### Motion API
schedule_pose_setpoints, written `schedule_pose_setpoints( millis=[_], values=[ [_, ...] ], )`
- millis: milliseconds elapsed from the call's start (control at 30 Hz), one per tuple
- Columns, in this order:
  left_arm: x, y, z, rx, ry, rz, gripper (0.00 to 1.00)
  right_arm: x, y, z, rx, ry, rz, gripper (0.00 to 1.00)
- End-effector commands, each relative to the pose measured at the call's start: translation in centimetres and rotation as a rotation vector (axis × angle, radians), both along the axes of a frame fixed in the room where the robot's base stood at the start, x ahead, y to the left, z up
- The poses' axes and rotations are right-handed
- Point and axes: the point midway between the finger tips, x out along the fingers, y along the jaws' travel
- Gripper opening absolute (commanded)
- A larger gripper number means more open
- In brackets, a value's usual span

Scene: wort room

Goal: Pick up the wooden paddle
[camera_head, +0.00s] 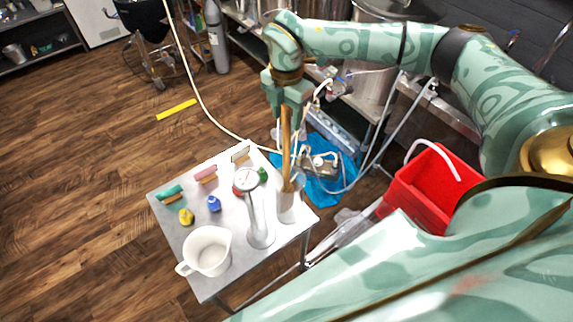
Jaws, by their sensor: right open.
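The wooden paddle (286,140) stands nearly upright in a pale, clear-looking container (288,208) at the right side of a small metal table (215,272). My right gripper (287,113) points down over the top of the paddle. Its jaws are open, one finger on each side of the handle; whether either touches the wood I cannot tell. The paddle's top end is hidden by the gripper, and its lower end is partly hidden in the container. My left gripper is not in view.
A metal cylinder with a round dial (247,180) stands close left of the container. A white jug (207,250), brushes and small bottles share the table. A red bin (430,190) stands to the right. A pump (318,163) with hoses lies on blue sheeting behind.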

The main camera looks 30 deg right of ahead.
Motion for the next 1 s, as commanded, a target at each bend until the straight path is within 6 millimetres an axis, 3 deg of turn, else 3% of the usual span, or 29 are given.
schedule_pose_setpoints(
  millis=[67,200,233,667,867,1000],
  values=[
    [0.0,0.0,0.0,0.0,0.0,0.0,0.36,0.0,0.0,0.0,0.0,0.0,0.0,0.43],
    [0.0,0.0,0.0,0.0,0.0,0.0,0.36,0.0,0.0,0.0,0.0,0.0,0.001,0.04],
    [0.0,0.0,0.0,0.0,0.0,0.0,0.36,0.0,0.0,0.0,0.0,0.0,0.001,0.0],
    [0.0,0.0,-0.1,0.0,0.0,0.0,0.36,0.1,0.0,0.8,0.001,-0.002,0.001,0.0],
    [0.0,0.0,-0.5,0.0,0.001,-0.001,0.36,0.1,0.0,3.7,0.0,-0.005,0.0,0.0],
    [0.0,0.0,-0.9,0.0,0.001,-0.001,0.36,0.2,0.0,7.4,0.0,-0.007,0.0,0.0]
  ],
)
